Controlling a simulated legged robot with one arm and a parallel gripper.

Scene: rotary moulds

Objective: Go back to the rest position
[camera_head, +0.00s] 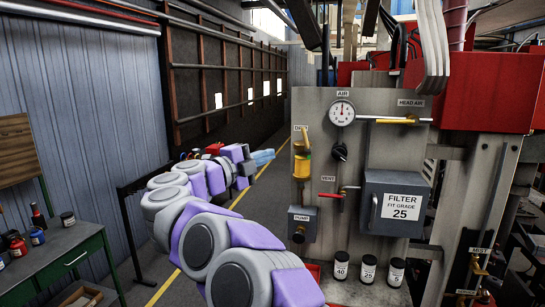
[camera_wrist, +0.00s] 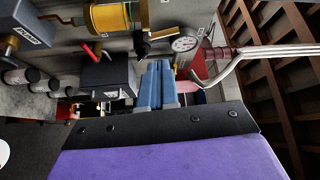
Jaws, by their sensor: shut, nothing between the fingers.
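My gripper (camera_head: 262,157) is at the end of my purple and grey arm, which reaches forward in the head view. Its blue fingers are together and empty, pointing right, to the left of the grey service panel (camera_head: 308,110) and apart from it in the picture. The wrist view also shows the closed blue fingers (camera_wrist: 155,85), with panel fittings beyond them and nothing held. The filter box (camera_head: 397,205) on the panel is shut and labelled "FILTER FIT GRADE 25".
The panel carries a gauge (camera_head: 342,112), a yellow lever (camera_head: 396,120), a red vent lever (camera_head: 330,195) and a pump box (camera_head: 302,223). Several numbered canisters (camera_head: 368,269) stand below. A green table (camera_head: 75,258) with bottles is at left. Floor shows behind my arm.

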